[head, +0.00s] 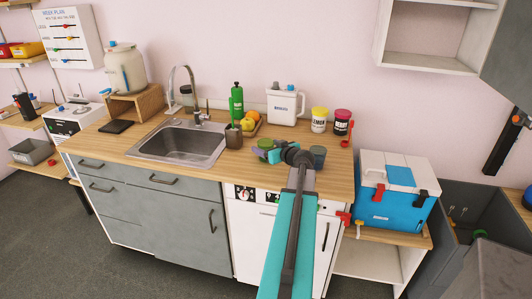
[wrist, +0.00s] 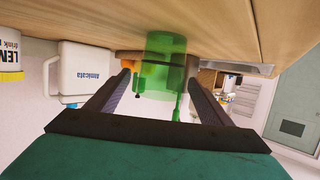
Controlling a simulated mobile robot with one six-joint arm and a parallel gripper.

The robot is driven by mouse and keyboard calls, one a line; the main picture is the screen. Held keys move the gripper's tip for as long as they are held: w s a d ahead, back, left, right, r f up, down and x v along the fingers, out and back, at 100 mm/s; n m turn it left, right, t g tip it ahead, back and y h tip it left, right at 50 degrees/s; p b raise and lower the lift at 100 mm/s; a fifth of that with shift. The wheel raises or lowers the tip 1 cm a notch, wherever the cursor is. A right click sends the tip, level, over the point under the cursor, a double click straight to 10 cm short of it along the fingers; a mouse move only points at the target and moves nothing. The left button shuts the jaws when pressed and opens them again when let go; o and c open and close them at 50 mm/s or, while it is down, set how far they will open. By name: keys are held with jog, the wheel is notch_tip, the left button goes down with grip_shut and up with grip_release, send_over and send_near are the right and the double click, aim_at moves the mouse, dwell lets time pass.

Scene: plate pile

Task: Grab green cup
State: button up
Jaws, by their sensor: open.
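The green cup (wrist: 165,58) is see-through and sits on the wooden counter, which appears at the top of the tilted wrist view. My gripper (wrist: 158,80) is open, with one finger on each side of the cup's line. The cup is at or just beyond the fingertips; I cannot tell whether they touch it. In the head view, a small green shape (head: 265,143) shows at the end of my gripper (head: 276,152). My wrist partly hides this area.
A dark cup (head: 318,152) stands right of my wrist. Behind are a fruit tray (head: 247,126), a green bottle (head: 237,103), a white jug (head: 286,106), and yellow (head: 319,120) and dark red tubs (head: 342,121). The sink (head: 180,143) is left, a blue cooler (head: 393,200) right.

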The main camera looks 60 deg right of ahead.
jog(key=shift+w+d+f+p, duration=0.1)
jog(key=shift+w+d+p, duration=0.25)
jog(key=shift+w+p, duration=0.1)
jog(key=shift+p+x, duration=0.95)
jog(key=shift+x, duration=1.1)
jog(key=shift+a+f, duration=0.15)
jog(key=shift+f, duration=0.1)
jog(key=shift+c, duration=0.3)
jog(key=c, duration=1)
